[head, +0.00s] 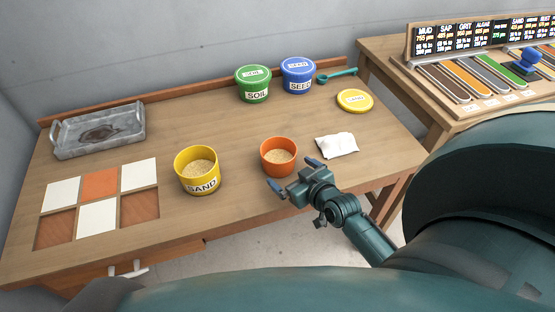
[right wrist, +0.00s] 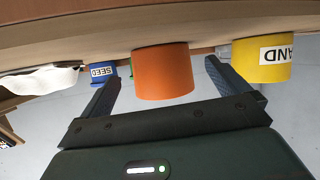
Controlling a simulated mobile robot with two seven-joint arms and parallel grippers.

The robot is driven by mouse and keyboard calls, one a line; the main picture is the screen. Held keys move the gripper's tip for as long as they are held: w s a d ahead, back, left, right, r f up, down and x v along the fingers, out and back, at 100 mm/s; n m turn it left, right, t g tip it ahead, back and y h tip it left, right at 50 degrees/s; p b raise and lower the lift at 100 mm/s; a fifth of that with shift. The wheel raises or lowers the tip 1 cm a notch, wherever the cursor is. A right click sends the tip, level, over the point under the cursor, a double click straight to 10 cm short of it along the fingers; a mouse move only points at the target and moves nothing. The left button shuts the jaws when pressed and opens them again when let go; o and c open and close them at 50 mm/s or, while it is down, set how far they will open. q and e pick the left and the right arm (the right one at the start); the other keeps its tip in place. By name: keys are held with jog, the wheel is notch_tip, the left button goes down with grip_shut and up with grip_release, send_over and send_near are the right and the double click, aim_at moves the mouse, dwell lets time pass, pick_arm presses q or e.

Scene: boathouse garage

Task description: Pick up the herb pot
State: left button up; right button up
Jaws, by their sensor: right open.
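The herb pot looks to be the small orange pot (head: 278,162), upright on the wooden table and filled with a tan grainy material. My right gripper (head: 294,176) is open and empty just in front of the pot, its fingers pointing toward it. In the right wrist view, which is upside down, the orange pot (right wrist: 162,72) shows ahead between the two spread fingers of the right gripper (right wrist: 160,80). I see no contact with the pot. My left gripper is not in view.
A yellow SAND tub (head: 198,174) stands left of the pot, a white packet (head: 337,146) right of it. Green SOIL (head: 253,87) and blue SEED (head: 298,79) tubs, a teal scoop (head: 338,76) and a yellow lid (head: 355,100) are behind. A grey tray (head: 140,123) is far left.

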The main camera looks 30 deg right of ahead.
aim_at(278, 158)
jog(key=x, duration=0.6)
jog(key=shift+w+r, duration=0.1)
jog(key=shift+r, duration=0.25)
jog(key=shift+c, duration=0.6)
jog(key=c, duration=0.9)
